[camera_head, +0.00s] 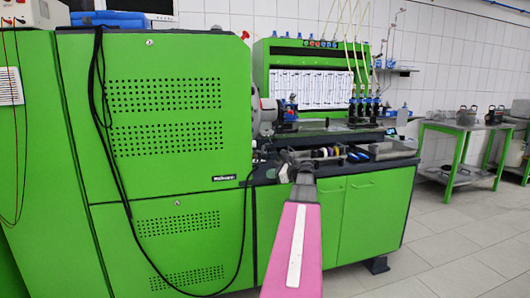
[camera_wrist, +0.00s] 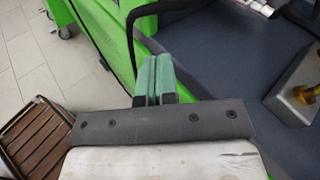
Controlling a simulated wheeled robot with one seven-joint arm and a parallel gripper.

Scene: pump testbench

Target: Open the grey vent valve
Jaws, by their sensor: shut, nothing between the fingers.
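I cannot make out the grey vent valve for certain in either view. My gripper (camera_wrist: 153,68) shows in the wrist view with its two green fingers shut together and nothing between them. Beyond the fingers is the dark grey bench top (camera_wrist: 220,45). A brass fitting on a pale metal block (camera_wrist: 298,94) stands at the right edge of the wrist view, apart from the fingers. In the head view my pink arm reaches to the front of the bench, and its dark end covers part of the bench top; the fingers are too small to tell there.
A large green cabinet (camera_head: 165,100) with a hanging black cable (camera_head: 103,120) fills the left. A green panel with glass tubes (camera_head: 310,88) stands behind the bench. Green side tables (camera_head: 460,128) stand at the right. The tiled floor (camera_head: 455,225) at the lower right is clear.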

